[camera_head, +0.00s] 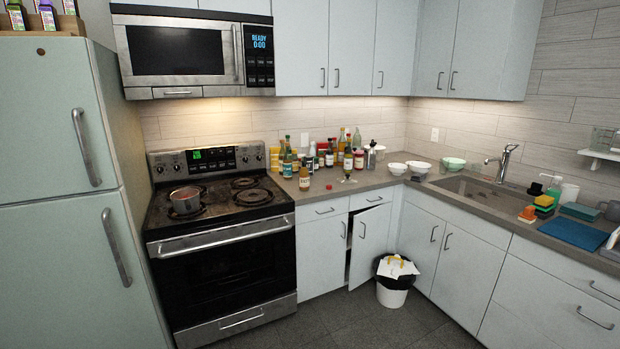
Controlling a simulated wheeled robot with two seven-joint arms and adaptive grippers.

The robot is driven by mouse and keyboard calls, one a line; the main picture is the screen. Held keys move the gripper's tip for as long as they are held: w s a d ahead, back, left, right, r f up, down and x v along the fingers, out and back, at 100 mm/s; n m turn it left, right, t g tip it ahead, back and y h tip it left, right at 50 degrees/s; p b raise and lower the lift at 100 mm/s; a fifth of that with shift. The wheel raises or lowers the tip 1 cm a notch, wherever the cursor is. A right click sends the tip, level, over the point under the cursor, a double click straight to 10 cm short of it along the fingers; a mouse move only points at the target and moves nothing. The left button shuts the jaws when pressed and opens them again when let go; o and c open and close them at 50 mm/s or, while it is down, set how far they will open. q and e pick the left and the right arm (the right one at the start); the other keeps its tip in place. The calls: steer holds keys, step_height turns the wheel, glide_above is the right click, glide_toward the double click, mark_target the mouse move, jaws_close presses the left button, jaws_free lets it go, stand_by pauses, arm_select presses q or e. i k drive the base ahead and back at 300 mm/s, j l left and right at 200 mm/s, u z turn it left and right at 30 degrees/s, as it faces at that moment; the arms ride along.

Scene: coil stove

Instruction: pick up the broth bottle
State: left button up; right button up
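A crowded group of several bottles and jars (330,160) stands on the counter between the stove and the corner. The labels are too small to read, so I cannot tell which one is the broth bottle. One bottle with a pale label (304,182) stands at the front of the group, near the counter's edge. A bottle with a green top (287,166) stands at the left, close to the stove. Bottles at the back are partly hidden by those in front. Neither of my grippers is in view.
A pot (185,200) sits on the left of the coil stove (215,215). White bowls (397,168) stand right of the bottles, before the sink (480,190). A cabinet door (368,245) hangs ajar below the counter, beside a full trash bin (393,290). The floor in front is clear.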

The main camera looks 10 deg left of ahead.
mark_target(304, 174)
steer(key=i+l, duration=0.2)
steer(key=i, duration=0.25)
steer(key=i+l, duration=0.25)
steer(key=i, duration=0.15)
steer(key=i+l, duration=0.2)
steer(key=i, duration=0.25)
